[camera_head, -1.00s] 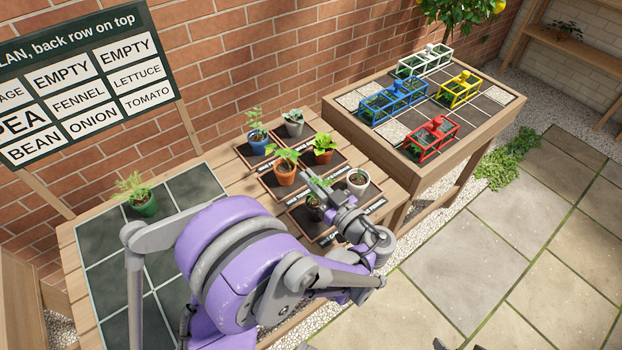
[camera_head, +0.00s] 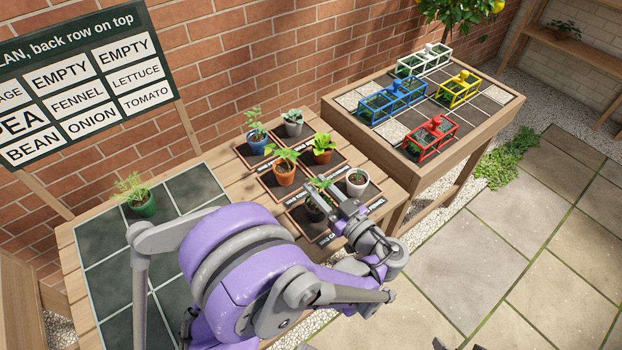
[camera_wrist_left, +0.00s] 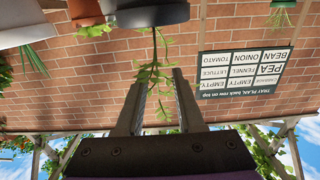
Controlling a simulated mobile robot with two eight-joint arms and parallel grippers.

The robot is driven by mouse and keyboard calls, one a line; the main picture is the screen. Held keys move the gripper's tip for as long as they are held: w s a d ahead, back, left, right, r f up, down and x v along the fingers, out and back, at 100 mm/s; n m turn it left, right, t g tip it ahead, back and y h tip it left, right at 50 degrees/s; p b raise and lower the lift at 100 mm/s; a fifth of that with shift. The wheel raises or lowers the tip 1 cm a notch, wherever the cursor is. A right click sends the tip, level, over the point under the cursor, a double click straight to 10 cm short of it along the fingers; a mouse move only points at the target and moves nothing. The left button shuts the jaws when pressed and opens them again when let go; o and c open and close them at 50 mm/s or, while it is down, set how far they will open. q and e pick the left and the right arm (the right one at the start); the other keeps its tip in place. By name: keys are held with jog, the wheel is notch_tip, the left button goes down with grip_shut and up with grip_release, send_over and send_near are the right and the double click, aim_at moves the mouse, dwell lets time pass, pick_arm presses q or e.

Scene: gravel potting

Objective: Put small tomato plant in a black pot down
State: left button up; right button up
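The small tomato plant in a black pot (camera_head: 314,213) stands on the front-left dark mat (camera_head: 323,235) of the slatted bench, partly hidden by my left gripper. My left gripper (camera_head: 331,190) is just right of and above it, its fingers apart. In the left wrist view, which is upside down, the green plant (camera_wrist_left: 155,75) shows between the two spread fingers (camera_wrist_left: 160,80). A dark pot (camera_wrist_left: 150,16) is at the top edge, beyond the fingertips; I see no finger touching it.
Close by stand a white pot (camera_head: 357,187), a terracotta pot (camera_head: 284,178), a red pot (camera_head: 323,157), a blue pot (camera_head: 257,148) and a grey pot (camera_head: 293,130). A green pot (camera_head: 145,207) stands on the tiled grid (camera_head: 100,236). Coloured frames stand on the right table (camera_head: 478,137).

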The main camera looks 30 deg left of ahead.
pick_arm(q)
jog(key=v, duration=0.8)
jog(key=shift+d, duration=0.3)
jog(key=shift+s, duration=0.1)
jog(key=m+g+h+p, duration=0.2)
jog(key=m+h, duration=0.2)
jog(key=m, duration=0.1)
send_over(315, 207)
jog(key=s+d, duration=0.2)
jog(key=s, duration=0.2)
jog(key=s+a+f+m+g+h+p, duration=0.1)
jog(key=s+a+m+h+p, duration=0.1)
jog(key=s+m+h, duration=0.15)
jog(key=s+d+r+m+t+h+p, duration=0.1)
jog(key=s+d+r+m+h+p, duration=0.2)
jog(key=h, duration=0.5)
jog(key=s+d+m+p, duration=0.1)
jog(key=s+d, duration=0.1)
jog(key=shift+s+m+h, duration=0.35)
